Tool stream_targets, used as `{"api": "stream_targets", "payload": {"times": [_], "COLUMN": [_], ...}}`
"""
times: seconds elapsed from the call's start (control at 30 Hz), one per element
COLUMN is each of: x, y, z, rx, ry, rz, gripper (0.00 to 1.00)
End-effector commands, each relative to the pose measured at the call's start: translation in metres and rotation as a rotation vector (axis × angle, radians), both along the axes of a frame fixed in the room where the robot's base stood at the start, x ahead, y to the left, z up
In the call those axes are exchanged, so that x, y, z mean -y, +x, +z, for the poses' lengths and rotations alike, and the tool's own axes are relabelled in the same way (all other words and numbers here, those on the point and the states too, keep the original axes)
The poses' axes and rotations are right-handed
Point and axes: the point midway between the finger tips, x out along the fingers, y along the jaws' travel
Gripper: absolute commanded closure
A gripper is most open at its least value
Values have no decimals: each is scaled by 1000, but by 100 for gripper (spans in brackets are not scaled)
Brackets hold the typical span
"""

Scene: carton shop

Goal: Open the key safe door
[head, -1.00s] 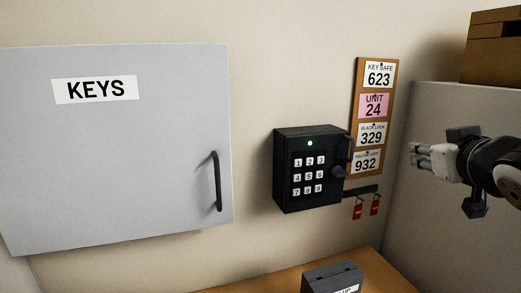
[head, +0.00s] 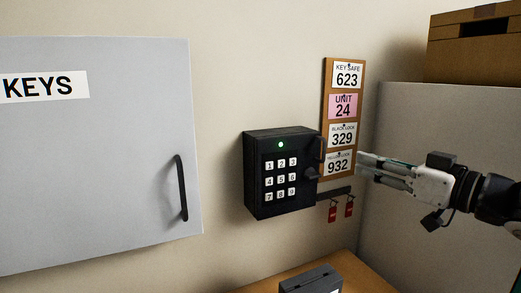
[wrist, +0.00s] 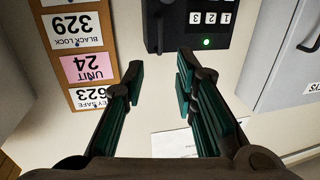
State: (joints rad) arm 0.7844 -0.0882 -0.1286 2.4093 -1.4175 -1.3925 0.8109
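The key safe (head: 255,190) is a black box with a white number keypad (head: 281,178) and a lit green light (head: 281,144), mounted on the wall. Its front looks closed. In the wrist view the key safe (wrist: 165,42) shows upside down at the top, partly cut off. My gripper (head: 361,166) is right of the safe, in front of the card board's lower right edge, apart from the knob. In the wrist view my gripper (wrist: 160,75) is open, with nothing between its fingers.
A board of number cards (head: 326,100) hangs right of the safe. Red-tagged keys (head: 333,212) hang below on a dark rail. A grey cabinet labelled KEYS (head: 100,150) is at left. A dark box (head: 312,280) stands on the wooden surface below. A grey block (head: 450,125) carries cartons at right.

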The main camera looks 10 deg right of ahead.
Motion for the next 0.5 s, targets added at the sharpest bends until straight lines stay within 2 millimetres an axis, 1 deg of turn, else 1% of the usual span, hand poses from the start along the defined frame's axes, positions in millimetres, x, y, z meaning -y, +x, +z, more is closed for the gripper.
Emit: {"api": "stream_targets", "payload": {"times": [0.03,0.3,0.5], "x": [-5,-27,-40], "y": [10,59,87], "z": [-1,-1,-1], "rx": [0,0,1], "ry": [-1,-1,-2], "rz": [5,4,2], "gripper": [74,74,74]}}
